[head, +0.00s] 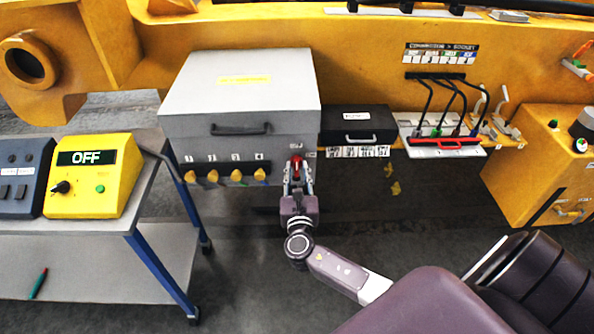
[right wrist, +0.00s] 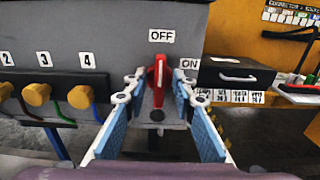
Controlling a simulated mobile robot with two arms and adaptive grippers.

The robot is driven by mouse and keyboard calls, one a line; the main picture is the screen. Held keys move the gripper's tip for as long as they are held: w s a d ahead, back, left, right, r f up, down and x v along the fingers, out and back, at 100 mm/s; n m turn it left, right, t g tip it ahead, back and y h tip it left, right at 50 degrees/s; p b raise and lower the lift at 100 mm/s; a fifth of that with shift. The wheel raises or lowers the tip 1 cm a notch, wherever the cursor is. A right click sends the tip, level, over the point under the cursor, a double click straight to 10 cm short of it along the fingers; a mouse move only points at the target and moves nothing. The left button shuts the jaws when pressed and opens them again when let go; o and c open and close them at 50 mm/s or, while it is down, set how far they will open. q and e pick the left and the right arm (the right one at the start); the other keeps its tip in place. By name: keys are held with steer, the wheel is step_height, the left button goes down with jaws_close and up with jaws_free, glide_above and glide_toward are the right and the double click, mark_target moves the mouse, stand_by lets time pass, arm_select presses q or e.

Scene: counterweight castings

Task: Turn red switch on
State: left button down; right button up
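The red switch (head: 297,167) is on the right end of the front of a grey box (head: 240,95). In the right wrist view the red switch (right wrist: 159,75) has its handle upright, towards the OFF label (right wrist: 161,36); the ON label (right wrist: 189,64) is to its right. My right gripper (head: 298,182) is at the switch, and in the right wrist view its two fingers (right wrist: 158,100) stand apart on either side of the handle, with gaps visible. My left gripper is not in view.
Yellow knobs (head: 212,176) numbered 1 to 4 line the box front left of the switch. A black case (head: 354,122) stands close on the right. A cart (head: 140,205) at left carries a yellow device (head: 95,180) reading OFF.

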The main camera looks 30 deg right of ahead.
jaws_close()
steer(key=shift+f, duration=0.1)
steer(key=m+b, duration=0.3)
steer(key=shift+d+f, duration=0.1)
steer(key=shift+f, duration=0.05)
steer(key=shift+s+d+f+m+b, duration=0.1)
steer(key=shift+m+b, duration=1.85)
steer(key=shift+m, duration=0.5)
steer(key=shift+s+d+f+m+b, duration=0.1)
steer(key=shift+m+b, duration=1.8)
steer(key=shift+m, duration=0.6)
steer(key=shift+f+m+b, duration=0.1)
steer(key=shift+m+b, duration=1.85)
steer(key=shift+m, duration=0.5)
steer(key=shift+r, duration=0.1)
